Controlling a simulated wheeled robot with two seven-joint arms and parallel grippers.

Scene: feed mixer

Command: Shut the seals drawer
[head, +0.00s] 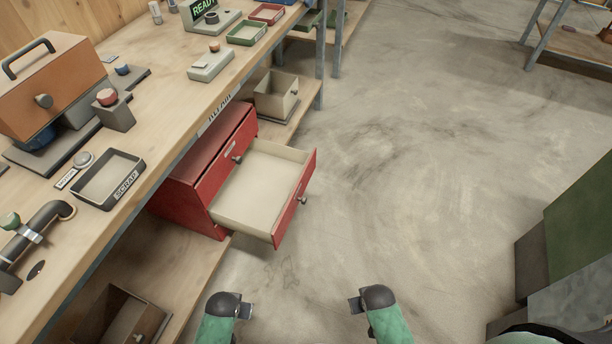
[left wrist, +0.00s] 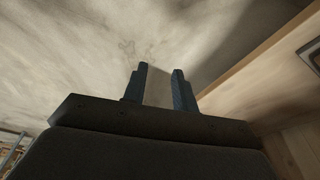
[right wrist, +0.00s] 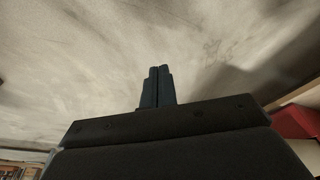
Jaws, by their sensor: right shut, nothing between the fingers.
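A red drawer cabinet (head: 212,150) stands under the workbench, on the lower shelf. Its lower drawer (head: 258,190) is pulled far out over the floor; it has a cream inside that looks empty, a red front and a dark round knob (head: 303,199). The upper drawer front (head: 225,165) is shut; its small label is too small to read. My left gripper (head: 244,310) is nearer to me than the drawer, apart from it; its fingers stand open and empty in the left wrist view (left wrist: 158,88). My right gripper (head: 355,305) is right of it, also clear of the drawer, with fingers closed together (right wrist: 158,88).
The workbench (head: 165,110) runs along the left, bearing a scrap tray (head: 108,180), an orange box and fittings. An open wooden bin (head: 277,95) sits on the shelf behind the cabinet. A green and grey block (head: 575,240) stands at the right. The floor between is clear.

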